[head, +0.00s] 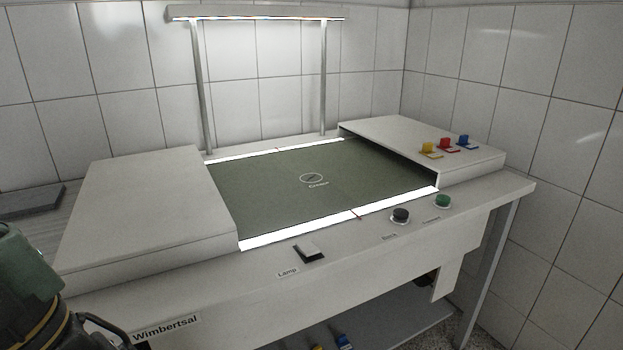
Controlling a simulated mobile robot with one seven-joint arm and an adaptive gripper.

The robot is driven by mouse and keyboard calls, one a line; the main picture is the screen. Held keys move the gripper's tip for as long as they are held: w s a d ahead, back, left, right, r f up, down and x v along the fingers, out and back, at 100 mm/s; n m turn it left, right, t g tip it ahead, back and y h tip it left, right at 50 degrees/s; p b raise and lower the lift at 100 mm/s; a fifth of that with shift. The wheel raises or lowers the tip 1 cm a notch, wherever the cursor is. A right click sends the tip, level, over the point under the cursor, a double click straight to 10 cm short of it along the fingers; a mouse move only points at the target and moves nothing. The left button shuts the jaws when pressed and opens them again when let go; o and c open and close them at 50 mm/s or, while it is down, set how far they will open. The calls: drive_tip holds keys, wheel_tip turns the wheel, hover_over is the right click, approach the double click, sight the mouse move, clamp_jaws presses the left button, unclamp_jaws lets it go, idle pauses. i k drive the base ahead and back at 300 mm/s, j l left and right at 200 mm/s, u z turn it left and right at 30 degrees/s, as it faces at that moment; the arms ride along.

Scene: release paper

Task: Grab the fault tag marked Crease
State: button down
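Three small fault tags stand in a row on the raised white box at the right of the table: a yellow one (429,149), a red one (447,145) and a blue one (464,141). Each has an upright coloured part and a flat pale label at its foot. The print on these labels is too small to read, so I cannot tell which says Crease. Part of my arm shows at the lower left edge, far from the tags. My gripper is not in view.
A green inspection surface (270,205) carries a pale ring mark with small lettering. A lamp bar (255,14) on two posts stands behind it. A white box (140,205) is at left. A lamp switch (309,250), black knob (400,215) and green knob (443,201) line the front.

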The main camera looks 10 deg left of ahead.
sight(427, 149)
drive_tip(key=i+l+u, duration=0.1)
drive_tip(key=u, duration=0.3)
drive_tip(key=i+l+u, duration=0.1)
drive_tip(key=l+u, duration=0.15)
drive_tip(key=u, duration=0.2)
drive_tip(key=i+l+u, duration=0.15)
drive_tip(key=l, duration=0.25)
drive_tip(key=l+u, duration=0.1)
drive_tip(key=l, duration=0.25)
drive_tip(key=i+l+u, duration=0.15)
drive_tip(key=l, duration=0.75)
drive_tip(key=i+l, duration=0.1)
drive_tip(key=l, duration=0.4)
drive_tip(key=l+z, duration=0.15)
drive_tip(key=l, duration=0.25)
